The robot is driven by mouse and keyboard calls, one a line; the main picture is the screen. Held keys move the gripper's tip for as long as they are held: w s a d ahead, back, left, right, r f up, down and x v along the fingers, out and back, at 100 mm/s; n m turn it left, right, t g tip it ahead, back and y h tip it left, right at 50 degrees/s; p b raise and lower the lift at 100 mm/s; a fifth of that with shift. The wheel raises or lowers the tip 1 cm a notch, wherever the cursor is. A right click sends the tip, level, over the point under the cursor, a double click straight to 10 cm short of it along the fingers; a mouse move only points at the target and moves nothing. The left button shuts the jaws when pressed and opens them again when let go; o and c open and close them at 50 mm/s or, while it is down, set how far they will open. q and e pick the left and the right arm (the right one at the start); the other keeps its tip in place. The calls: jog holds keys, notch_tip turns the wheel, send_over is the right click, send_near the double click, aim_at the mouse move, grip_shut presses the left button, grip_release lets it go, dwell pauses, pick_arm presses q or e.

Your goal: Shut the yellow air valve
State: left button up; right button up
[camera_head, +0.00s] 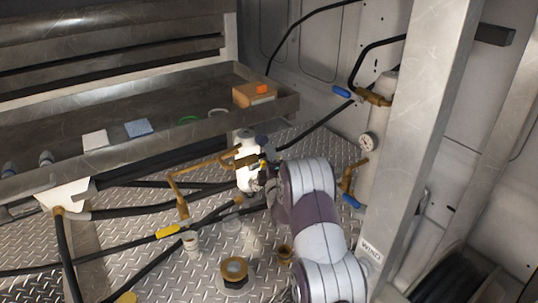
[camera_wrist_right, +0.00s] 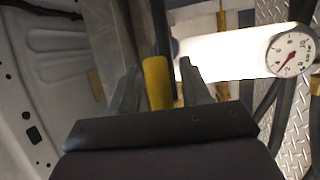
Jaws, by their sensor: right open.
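A yellow valve handle (camera_wrist_right: 158,83) stands between the two fingers of my right gripper (camera_wrist_right: 158,68) in the right wrist view. The fingers are open, one on each side of the handle; I cannot tell whether either touches it. In the head view my right gripper (camera_head: 262,174) is small and partly hidden by its own arm, beside a white cylinder (camera_head: 247,178) with brass piping. A bit of yellow (camera_head: 263,164) shows there. Another yellow handle (camera_head: 168,231) sits on a brass pipe further left, away from the gripper. My left gripper is not in view.
A metal tray shelf (camera_head: 150,146) holds a cardboard box (camera_head: 242,96). Black hoses cross the tread-plate floor. A metal post (camera_head: 418,130) and a pipe with blue-handled valves (camera_head: 352,201) stand right of my arm. A pressure gauge (camera_wrist_right: 290,50) is at the right in the wrist view.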

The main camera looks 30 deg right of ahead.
jog(key=shift+w+d, duration=0.1)
jog(key=shift+d, duration=0.1)
jog(key=shift+a, duration=0.1)
grip_shut()
jog(key=shift+f, duration=0.1)
